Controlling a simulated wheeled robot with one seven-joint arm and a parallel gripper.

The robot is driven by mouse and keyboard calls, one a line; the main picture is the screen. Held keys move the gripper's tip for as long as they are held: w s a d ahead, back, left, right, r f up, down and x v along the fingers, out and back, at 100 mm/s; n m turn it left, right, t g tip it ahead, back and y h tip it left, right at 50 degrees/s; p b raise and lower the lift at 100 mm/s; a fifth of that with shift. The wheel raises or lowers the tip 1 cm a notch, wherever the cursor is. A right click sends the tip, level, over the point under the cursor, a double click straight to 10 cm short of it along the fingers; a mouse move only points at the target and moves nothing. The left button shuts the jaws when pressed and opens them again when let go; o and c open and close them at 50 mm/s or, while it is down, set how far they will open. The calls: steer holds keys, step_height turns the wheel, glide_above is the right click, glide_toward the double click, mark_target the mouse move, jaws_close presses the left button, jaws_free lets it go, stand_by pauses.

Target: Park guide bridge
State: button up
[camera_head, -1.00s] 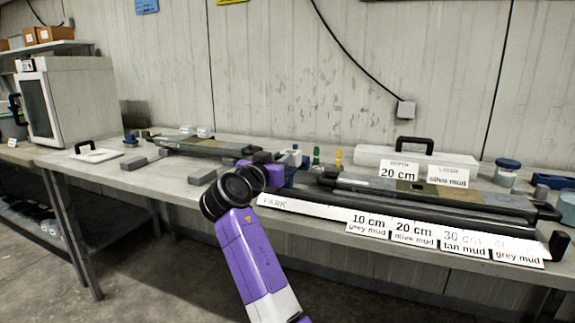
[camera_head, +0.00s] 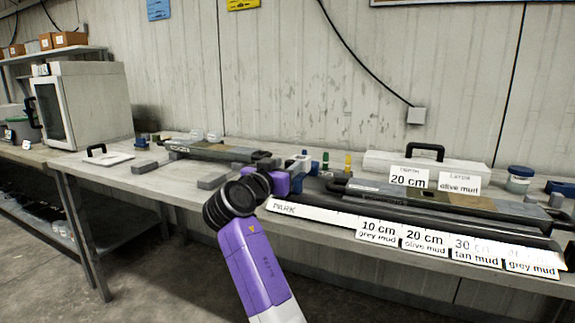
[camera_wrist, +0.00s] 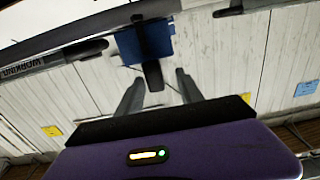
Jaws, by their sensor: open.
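A blue block with a dark stem, possibly the guide bridge (camera_wrist: 145,42), sits ahead of my gripper in the wrist view. My gripper (camera_wrist: 158,82) is open; its two grey fingers lie either side of the stem's lower end, and I cannot tell whether they touch it. In the head view my wrist is over the left end of a long rail (camera_head: 440,222), and my fingertips are hard to make out. A white strip marked PARK (camera_head: 310,211) runs along the rail's front. A bar marked WORKING (camera_wrist: 32,64) crosses the wrist view behind the block.
Cards with depths and mud names (camera_head: 425,240) stand along the front edge. A white case with a black handle (camera_head: 475,178) and a blue-lidded jar (camera_head: 520,180) are behind. Another long tray (camera_head: 215,151) and grey blocks (camera_head: 145,167) lie to the left. A white cabinet stands far left.

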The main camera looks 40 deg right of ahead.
steer(key=v, duration=0.6)
steer(key=shift+a, duration=0.2)
